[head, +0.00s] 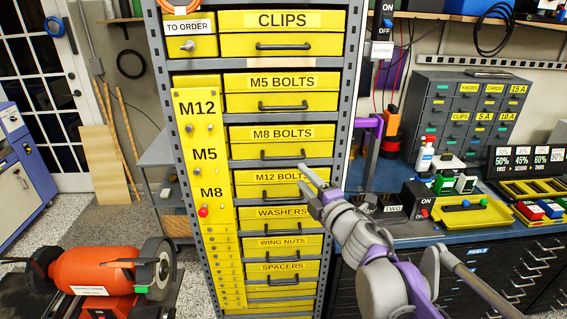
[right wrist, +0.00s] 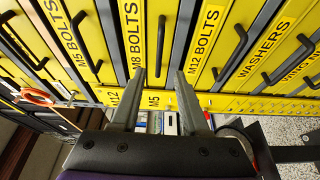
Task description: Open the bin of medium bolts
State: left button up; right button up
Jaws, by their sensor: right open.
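The yellow M8 BOLTS bin (head: 268,145) is in the middle of the tall drawer rack, shut, with a dark bar handle. M5 BOLTS (head: 280,82) is above it and M12 BOLTS (head: 262,190) below; both look shut. My right gripper (head: 305,181) is open and empty, in front of the M12 bin's right side in the head view. In the right wrist view its fingers (right wrist: 158,80) point at the bin fronts, near the M8 bin (right wrist: 133,30) and its handle, with nothing between them. My left gripper is not in view.
A grey metal post (head: 345,110) bounds the bins on the right. A yellow panel with M12, M5 and M8 labels (head: 205,150) stands left of them. An orange machine (head: 95,272) is at front left; a blue workbench (head: 440,233) is at right.

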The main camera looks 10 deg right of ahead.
aim_at(285, 159)
jog(key=x, duration=0.3)
jog(key=p+x, duration=0.1)
jog(key=x, duration=0.7)
jog(key=shift+s+a+p, duration=0.15)
jog(key=shift+a+p, duration=0.1)
jog(key=shift+p, duration=0.1)
grip_shut()
jog(key=shift+r, duration=0.1)
dwell(0.8)
